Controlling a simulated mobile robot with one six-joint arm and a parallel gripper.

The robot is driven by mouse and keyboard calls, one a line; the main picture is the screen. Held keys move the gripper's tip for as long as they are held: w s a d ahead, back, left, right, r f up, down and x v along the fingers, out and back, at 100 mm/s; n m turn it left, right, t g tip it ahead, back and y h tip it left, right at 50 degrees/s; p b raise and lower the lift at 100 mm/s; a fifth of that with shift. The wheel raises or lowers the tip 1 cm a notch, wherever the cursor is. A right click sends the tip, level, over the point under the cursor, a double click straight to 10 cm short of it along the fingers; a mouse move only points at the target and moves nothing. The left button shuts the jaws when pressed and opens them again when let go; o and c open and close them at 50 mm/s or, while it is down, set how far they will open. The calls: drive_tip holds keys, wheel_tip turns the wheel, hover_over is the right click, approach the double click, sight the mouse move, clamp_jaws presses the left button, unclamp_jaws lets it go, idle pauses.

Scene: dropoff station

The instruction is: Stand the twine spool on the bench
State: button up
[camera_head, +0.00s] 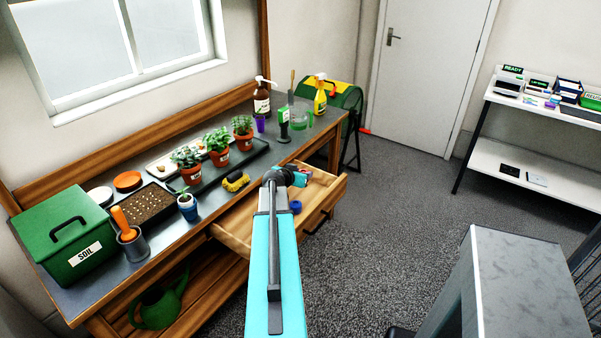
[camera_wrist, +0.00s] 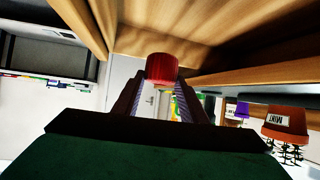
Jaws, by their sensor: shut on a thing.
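My gripper (camera_wrist: 160,95) is shut on a red, round, ribbed thing, which looks like the twine spool (camera_wrist: 162,68), held between the fingertips in the wrist view. In the head view my gripper (camera_head: 301,177) is above the open drawer, beside the bench's front edge; the spool there is mostly hidden by my arm. The bench (camera_head: 160,262) has a dark grey top with wooden edges. The wrist view looks tipped over, with the drawer's wood at the top.
The open drawer (camera_head: 238,238) juts out from the bench and holds a blue ring-like thing (camera_head: 295,207). Potted plants (camera_head: 218,157), a yellow-and-black thing (camera_head: 235,182), a small blue pot (camera_head: 187,207) and a green soil box (camera_head: 68,240) stand on the bench. Bare strips show near the front edge.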

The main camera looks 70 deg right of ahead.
drive_tip(key=w+a+r+n+t+y+p, duration=0.1)
drive_tip(key=w+a+r+n+t+p, duration=0.15)
drive_tip(key=w+a+r, duration=0.7)
drive_tip(key=w+a+r+n+t+p, duration=0.1)
drive_tip(key=w+a+r+n+t, duration=0.15)
drive_tip(key=w+a, duration=1.35)
drive_tip(key=w+a+r+n+t+y+p, duration=0.1)
drive_tip(key=w+a+r+n+t+p, duration=0.3)
drive_tip(key=w+a, duration=0.85)
drive_tip(key=w+a+r+n+t+y, duration=0.1)
drive_tip(key=w+a+r+n+y, duration=0.2)
drive_tip(key=a, duration=1)
drive_tip(key=w+a+r+n+t+y+b, duration=0.1)
drive_tip(key=w+a+r+n+y, duration=0.2)
drive_tip(key=a, duration=1)
drive_tip(key=w+a+r+n+t+y+b, duration=0.1)
drive_tip(key=w+a+r+n+y, duration=0.2)
drive_tip(key=w+a+r, duration=0.3)
drive_tip(key=a+r+y, duration=0.1)
drive_tip(key=a+r, duration=0.3)
drive_tip(key=a, duration=0.3)
drive_tip(key=shift+w+a+r+n+t, duration=0.2)
drive_tip(key=shift+a+r+n+t, duration=0.1)
drive_tip(key=shift+a+t, duration=0.1)
drive_tip(key=shift+d+f, duration=0.1)
drive_tip(key=shift+d, duration=0.05)
